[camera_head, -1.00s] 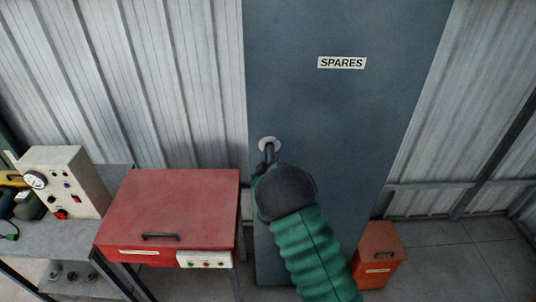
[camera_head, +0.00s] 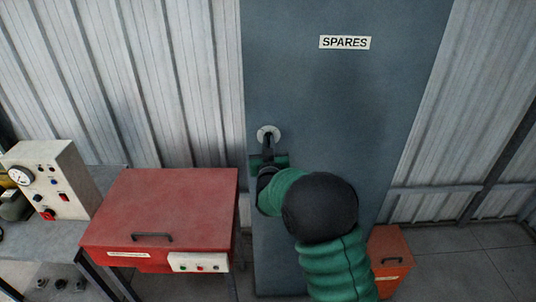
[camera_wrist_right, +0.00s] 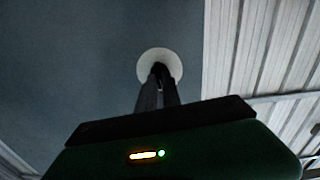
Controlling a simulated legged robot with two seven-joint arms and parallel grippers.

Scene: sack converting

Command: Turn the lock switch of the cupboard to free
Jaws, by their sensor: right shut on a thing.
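The cupboard (camera_head: 340,100) is a tall blue-grey cabinet with a SPARES label (camera_head: 345,42). Its lock switch has a round pale plate (camera_head: 269,134) near the cupboard's left edge. The plate also shows in the right wrist view (camera_wrist_right: 172,58), with dark fingers in front of it. My right gripper (camera_head: 268,142) is at the plate, its fingers shut on the lock switch. The switch's handle is mostly hidden by the fingers, so its angle cannot be read. My left gripper is not in view.
A red box with a handle (camera_head: 165,205) stands left of the cupboard. A bench with a gauge panel (camera_head: 52,178) is farther left. A small orange bin (camera_head: 390,255) stands on the floor at the right. Corrugated wall is behind.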

